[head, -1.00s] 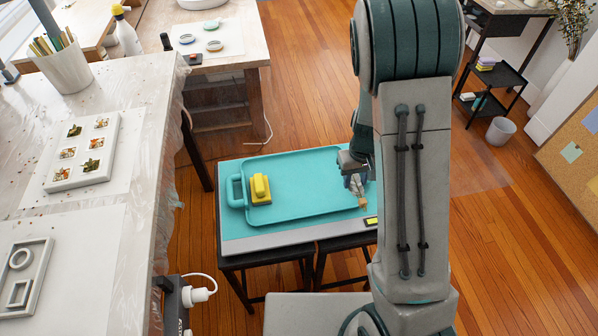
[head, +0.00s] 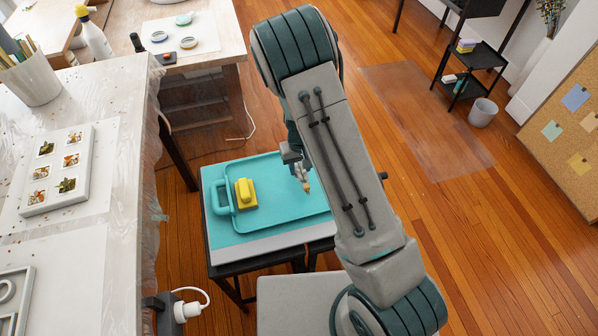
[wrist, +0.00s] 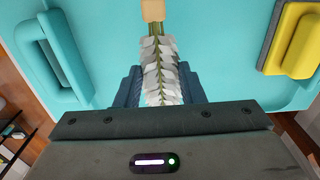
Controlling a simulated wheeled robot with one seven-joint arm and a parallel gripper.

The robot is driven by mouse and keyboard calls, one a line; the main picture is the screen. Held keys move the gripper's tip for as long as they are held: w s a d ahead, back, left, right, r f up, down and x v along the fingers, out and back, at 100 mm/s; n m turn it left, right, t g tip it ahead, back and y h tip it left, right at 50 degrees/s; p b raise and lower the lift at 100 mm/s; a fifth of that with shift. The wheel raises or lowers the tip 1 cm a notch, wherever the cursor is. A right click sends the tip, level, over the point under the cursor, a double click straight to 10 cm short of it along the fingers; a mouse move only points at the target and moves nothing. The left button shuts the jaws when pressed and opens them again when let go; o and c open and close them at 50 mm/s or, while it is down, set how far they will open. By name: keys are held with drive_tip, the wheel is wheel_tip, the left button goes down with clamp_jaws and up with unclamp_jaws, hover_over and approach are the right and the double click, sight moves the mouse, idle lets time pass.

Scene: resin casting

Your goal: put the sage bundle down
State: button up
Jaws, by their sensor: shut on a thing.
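The sage bundle (wrist: 160,72) is a grey-green bunch of leaves with stems and a tan wrapped end. My gripper (wrist: 158,92) is shut on its leafy part, and the tan end points away from the wrist. In the head view, my gripper (head: 298,168) holds the bundle (head: 305,183) over the right part of a teal tray (head: 268,161). The bundle's tan end points down there. I cannot tell whether it touches the tray. My arm hides the tray's right end.
A yellow block (head: 245,193) sits at the tray's left, by its handle (head: 219,197). The tray lies on a small dark-legged table (head: 262,240). The tray's middle is clear. A white worktable (head: 120,170) with a mould (head: 62,172) stands at the left.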

sight(299, 169)
drive_tip(key=shift+a+f+p, duration=0.15)
drive_tip(key=shift+f+p, duration=0.15)
drive_tip(key=shift+f, duration=1.8)
drive_tip(key=shift+f, duration=0.1)
drive_tip(key=shift+f+b, duration=0.15)
drive_tip(key=shift+b, duration=0.15)
drive_tip(key=o, duration=1)
drive_tip(key=shift+c, duration=0.2)
drive_tip(key=shift+r, duration=0.25)
